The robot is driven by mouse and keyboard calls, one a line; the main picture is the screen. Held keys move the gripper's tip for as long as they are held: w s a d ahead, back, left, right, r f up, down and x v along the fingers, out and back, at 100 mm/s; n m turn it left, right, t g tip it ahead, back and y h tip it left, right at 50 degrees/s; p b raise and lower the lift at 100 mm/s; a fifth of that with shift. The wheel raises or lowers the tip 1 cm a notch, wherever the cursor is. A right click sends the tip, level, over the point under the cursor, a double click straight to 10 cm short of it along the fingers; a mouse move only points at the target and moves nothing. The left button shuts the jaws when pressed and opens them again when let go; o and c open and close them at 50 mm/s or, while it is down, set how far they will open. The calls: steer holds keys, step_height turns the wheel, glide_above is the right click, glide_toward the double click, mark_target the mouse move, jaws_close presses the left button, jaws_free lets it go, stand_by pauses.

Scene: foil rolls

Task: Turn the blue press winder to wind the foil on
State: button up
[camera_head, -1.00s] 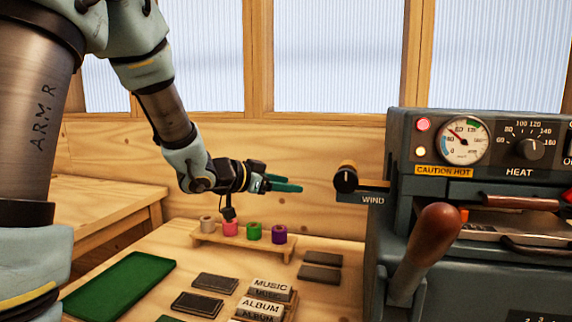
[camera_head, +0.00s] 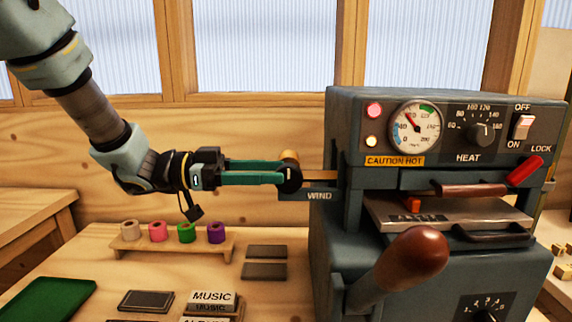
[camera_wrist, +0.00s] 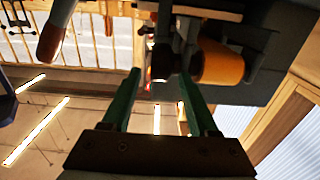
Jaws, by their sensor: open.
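The blue-grey press (camera_head: 345,140) stands at the right in the head view. Its winder has a dark round knob (camera_head: 291,180) on the press's left side, above the WIND label (camera_head: 319,196), with a gold foil roll (camera_head: 289,156) behind it. My gripper (camera_head: 282,172) points right, with its green finger ends at the knob. In the wrist view the fingers (camera_wrist: 158,88) are spread apart, with the dark knob (camera_wrist: 166,62) just beyond and between their tips and the gold roll (camera_wrist: 218,63) to the right. Whether the fingers touch the knob is not clear.
A wooden rack (camera_head: 172,246) with several coloured foil rolls stands on the bench below my gripper. Dark plates (camera_head: 265,270) and a MUSIC type block (camera_head: 212,300) lie nearby. The press's brown-handled lever (camera_head: 413,258) juts forward. A green mat (camera_head: 45,300) lies at the left.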

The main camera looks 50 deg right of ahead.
mark_target(288, 191)
steer(key=shift+p+x, duration=0.3)
steer(key=shift+x, duration=1.6)
jaws_close()
